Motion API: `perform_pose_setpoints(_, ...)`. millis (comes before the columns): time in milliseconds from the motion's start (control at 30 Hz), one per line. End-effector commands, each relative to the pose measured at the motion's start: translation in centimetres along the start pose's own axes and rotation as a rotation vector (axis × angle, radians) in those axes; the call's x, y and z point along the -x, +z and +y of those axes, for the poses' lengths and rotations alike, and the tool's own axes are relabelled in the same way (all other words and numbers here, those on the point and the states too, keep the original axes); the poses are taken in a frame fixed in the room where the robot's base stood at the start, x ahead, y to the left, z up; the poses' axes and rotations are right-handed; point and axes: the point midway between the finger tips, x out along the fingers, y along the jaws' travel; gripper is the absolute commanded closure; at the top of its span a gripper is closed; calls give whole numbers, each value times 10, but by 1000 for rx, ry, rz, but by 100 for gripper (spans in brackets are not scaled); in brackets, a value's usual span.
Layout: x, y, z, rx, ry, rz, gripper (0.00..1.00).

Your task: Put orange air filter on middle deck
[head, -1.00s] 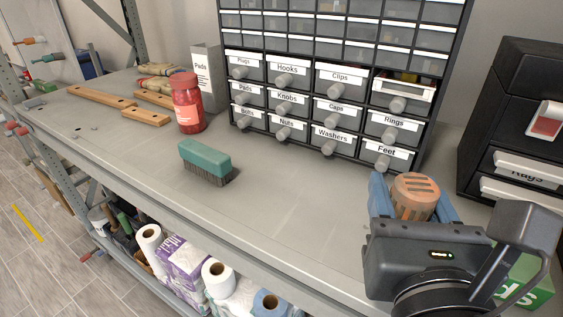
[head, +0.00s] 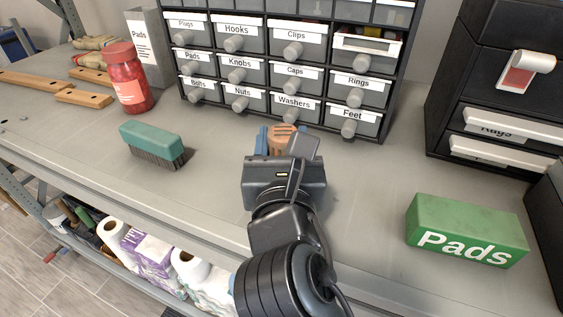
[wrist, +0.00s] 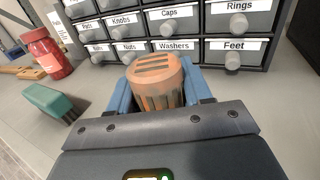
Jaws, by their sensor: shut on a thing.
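The orange air filter (head: 283,138) is a short ribbed cylinder with slots on its top. It also shows in the wrist view (wrist: 156,82), between the two blue fingers. My gripper (head: 276,140) is shut on it, in front of the small-parts drawers. The blue fingers press on its left and right sides in the wrist view (wrist: 158,88). Its lower part is hidden by my gripper, so I cannot tell whether it touches the grey deck (head: 210,205). The lower shelf holds paper rolls (head: 188,266).
A green brush (head: 152,142) lies left of my gripper, and a green Pads box (head: 466,230) right. The drawer cabinet (head: 285,75) stands behind. A red jar (head: 128,80) and wooden blocks (head: 84,97) are at left. Deck between brush and gripper is clear.

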Motion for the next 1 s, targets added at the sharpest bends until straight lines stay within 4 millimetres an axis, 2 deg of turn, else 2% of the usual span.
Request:
perform_pose_setpoints(67,-2,-3,2,1,0,-1,87)
perform_pose_setpoints(333,-2,-38,2,2,0,2,87)
perform_pose_setpoints(800,-2,-45,1,0,0,0,87)
perform_pose_setpoints(833,-1,-44,1,0,0,0,48)
perform_pose_setpoints(1000,-2,-44,1,0,0,0,32)
